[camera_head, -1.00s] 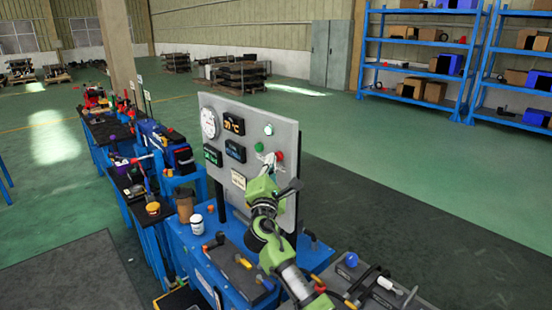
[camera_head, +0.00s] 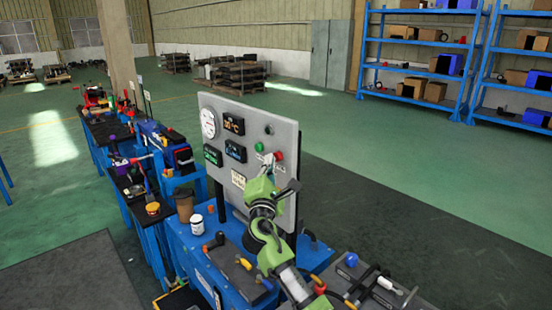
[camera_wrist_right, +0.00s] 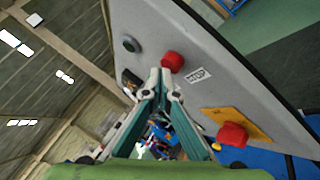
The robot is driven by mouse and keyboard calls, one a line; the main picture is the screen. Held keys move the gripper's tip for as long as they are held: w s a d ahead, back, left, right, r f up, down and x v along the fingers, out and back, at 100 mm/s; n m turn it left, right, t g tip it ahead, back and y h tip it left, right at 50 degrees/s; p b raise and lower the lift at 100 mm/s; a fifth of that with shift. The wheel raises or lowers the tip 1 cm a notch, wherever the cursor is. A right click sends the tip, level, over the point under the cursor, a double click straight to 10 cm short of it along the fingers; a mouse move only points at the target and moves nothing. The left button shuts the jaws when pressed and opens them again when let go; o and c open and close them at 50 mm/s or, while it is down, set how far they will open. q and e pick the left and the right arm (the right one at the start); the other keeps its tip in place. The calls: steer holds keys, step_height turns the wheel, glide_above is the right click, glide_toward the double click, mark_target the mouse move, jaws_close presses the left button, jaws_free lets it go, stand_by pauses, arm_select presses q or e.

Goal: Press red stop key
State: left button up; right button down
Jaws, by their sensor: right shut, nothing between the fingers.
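The red stop key (camera_head: 279,155) is a round button on the upright grey control panel (camera_head: 286,190). In the right wrist view the red stop key (camera_wrist_right: 172,61) is just beyond my fingertips, beside a label reading STOP. My right gripper (camera_head: 269,160) is shut and empty, pointing at the panel. Its fingertips (camera_wrist_right: 164,77) overlap the key's lower edge in the wrist view; I cannot tell whether they touch it. A green button (camera_head: 259,147) is just left of the fingertips in the head view. My left gripper is not in view.
A dark round lamp (camera_head: 268,130) is above the keys. A larger red mushroom button (camera_wrist_right: 232,134) sits on a yellow plate lower on the panel. A gauge (camera_head: 209,123) and displays fill the panel's left half. A blue bench (camera_head: 225,280) with tools stands below.

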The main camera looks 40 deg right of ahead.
steer(key=shift+a, duration=0.45)
steer(key=a, duration=0.5)
steer(key=shift+s, duration=0.25)
stand_by(0.8)
